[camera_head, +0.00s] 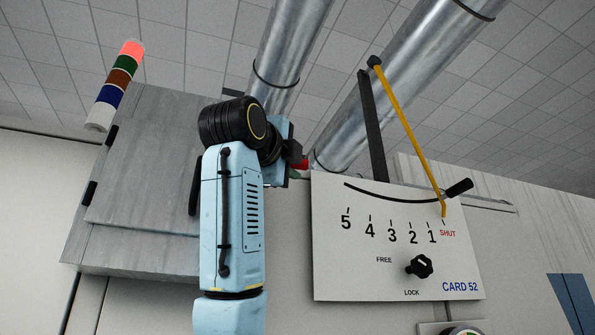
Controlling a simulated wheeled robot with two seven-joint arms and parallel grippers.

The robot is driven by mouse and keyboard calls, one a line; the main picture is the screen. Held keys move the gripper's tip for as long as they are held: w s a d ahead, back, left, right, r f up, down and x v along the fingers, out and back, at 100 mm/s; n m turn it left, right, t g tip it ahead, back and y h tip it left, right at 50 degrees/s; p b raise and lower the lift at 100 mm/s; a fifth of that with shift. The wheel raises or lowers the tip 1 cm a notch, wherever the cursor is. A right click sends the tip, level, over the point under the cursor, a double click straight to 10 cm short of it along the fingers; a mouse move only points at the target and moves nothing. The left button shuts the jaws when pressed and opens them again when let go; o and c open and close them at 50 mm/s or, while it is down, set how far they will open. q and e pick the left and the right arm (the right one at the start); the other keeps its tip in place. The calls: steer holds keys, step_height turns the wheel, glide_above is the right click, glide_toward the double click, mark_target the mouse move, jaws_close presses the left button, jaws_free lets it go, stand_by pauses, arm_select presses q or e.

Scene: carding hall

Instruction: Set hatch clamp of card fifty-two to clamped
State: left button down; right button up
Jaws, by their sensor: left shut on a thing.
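My left gripper (294,163), on the pale blue arm, is shut on a small red piece (302,164) beside the upper left corner of the white CARD 52 panel (340,275). The red piece appears to be the handle of the hatch clamp. Most of it is hidden by the gripper, so I cannot tell the clamp's position. A bit of green shows just below it. My right gripper is not in view.
The panel carries a scale from 5 to SHUT, a yellow lever (408,132) whose tip is at SHUT, and a black FREE/LOCK knob (419,266). A grey cabinet (150,160) with a signal lamp (115,85), lit red, stands left. Metal ducts (415,70) run overhead.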

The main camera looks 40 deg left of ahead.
arm_select(q)
steer(key=shift+d+m+h, duration=0.15)
steer(key=shift+m+h, duration=0.15)
steer(key=shift+h, duration=0.2)
steer(key=c, duration=1.3)
jaws_free()
steer(key=shift+s, duration=0.1)
